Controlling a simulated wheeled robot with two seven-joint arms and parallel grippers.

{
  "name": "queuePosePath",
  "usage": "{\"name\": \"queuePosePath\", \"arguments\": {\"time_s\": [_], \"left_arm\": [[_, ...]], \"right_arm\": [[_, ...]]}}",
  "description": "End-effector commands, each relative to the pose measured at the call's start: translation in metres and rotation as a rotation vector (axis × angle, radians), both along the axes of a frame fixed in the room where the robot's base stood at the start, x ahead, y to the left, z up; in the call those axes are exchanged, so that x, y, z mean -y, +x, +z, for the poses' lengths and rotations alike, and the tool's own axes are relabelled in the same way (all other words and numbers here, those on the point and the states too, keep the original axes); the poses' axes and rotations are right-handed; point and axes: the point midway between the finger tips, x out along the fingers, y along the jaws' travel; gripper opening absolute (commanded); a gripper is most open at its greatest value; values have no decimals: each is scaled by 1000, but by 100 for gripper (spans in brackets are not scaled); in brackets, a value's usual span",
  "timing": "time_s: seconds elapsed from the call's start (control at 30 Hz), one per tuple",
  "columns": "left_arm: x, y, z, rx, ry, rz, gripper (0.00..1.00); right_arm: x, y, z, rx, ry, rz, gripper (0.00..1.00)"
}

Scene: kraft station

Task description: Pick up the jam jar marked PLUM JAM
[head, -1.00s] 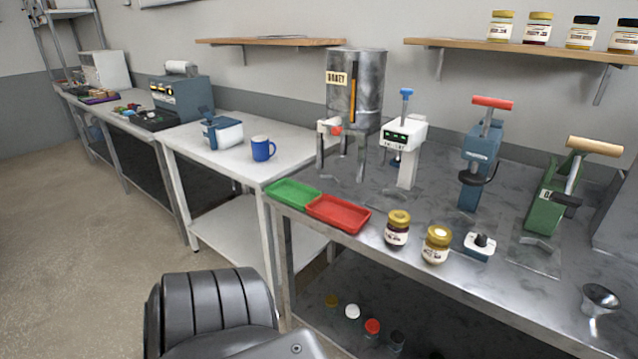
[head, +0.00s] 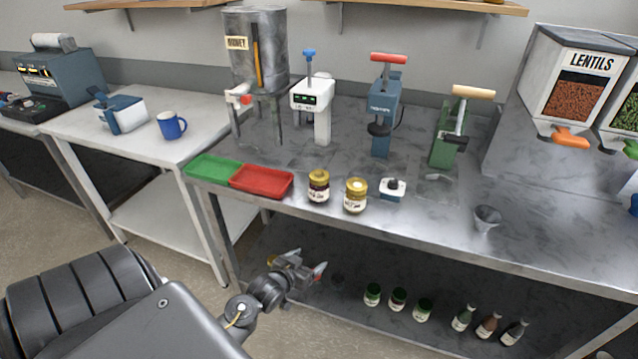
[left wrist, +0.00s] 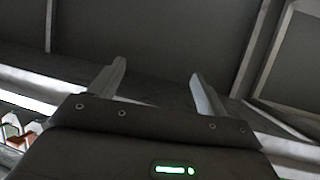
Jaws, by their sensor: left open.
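Two gold-lidded jars stand upright on the steel table near its front edge in the head view. The left jar (head: 318,186) has dark contents and a pale label; the right jar (head: 356,195) looks lighter. Their label words are too small to read, so I cannot tell which one is marked PLUM JAM. My left gripper (head: 318,270) is open and empty, in front of the table and below its top, apart from both jars. Its two fingers (left wrist: 158,85) stand spread with nothing between them in the left wrist view. My right gripper is not in view.
A red tray (head: 262,181) and a green tray (head: 212,169) lie left of the jars. A small white and dark item (head: 393,188) stands right of them. The table's front edge lies between my gripper and the jars. Several bottles and jars stand on the lower shelf.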

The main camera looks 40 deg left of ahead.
Motion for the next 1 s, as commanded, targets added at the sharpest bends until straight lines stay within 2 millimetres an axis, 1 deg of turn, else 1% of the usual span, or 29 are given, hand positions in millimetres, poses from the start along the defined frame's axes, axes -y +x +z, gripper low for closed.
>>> {"name": "queuePosePath", "arguments": {"time_s": [0.03, 0.07, 0.1, 0.2, 0.3, 0.4, 0.57, 0.67, 0.8, 0.9, 1.0], "left_arm": [[-9, 8, 53, 83, 16, 6, 77], [-12, 11, 77, 123, 23, 11, 77], [-16, 13, 106, 172, 33, 15, 77], [-24, 13, 162, 271, 54, 20, 77], [-29, 12, 198, 342, 69, 23, 77], [-31, 11, 216, 380, 76, 23, 77], [-32, 13, 220, 391, 77, 23, 77], [-34, 25, 222, 392, 77, 24, 77], [-38, 48, 222, 391, 77, 24, 77], [-40, 60, 221, 390, 76, 24, 77], [-40, 65, 220, 389, 77, 23, 77]], "right_arm": [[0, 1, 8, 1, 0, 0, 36], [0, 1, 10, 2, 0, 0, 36], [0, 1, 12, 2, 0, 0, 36], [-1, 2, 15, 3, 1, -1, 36], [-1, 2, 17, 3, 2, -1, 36], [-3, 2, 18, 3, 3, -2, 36], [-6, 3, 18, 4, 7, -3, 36], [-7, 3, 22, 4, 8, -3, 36], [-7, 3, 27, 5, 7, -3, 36], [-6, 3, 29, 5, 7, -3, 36], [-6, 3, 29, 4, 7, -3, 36]]}}
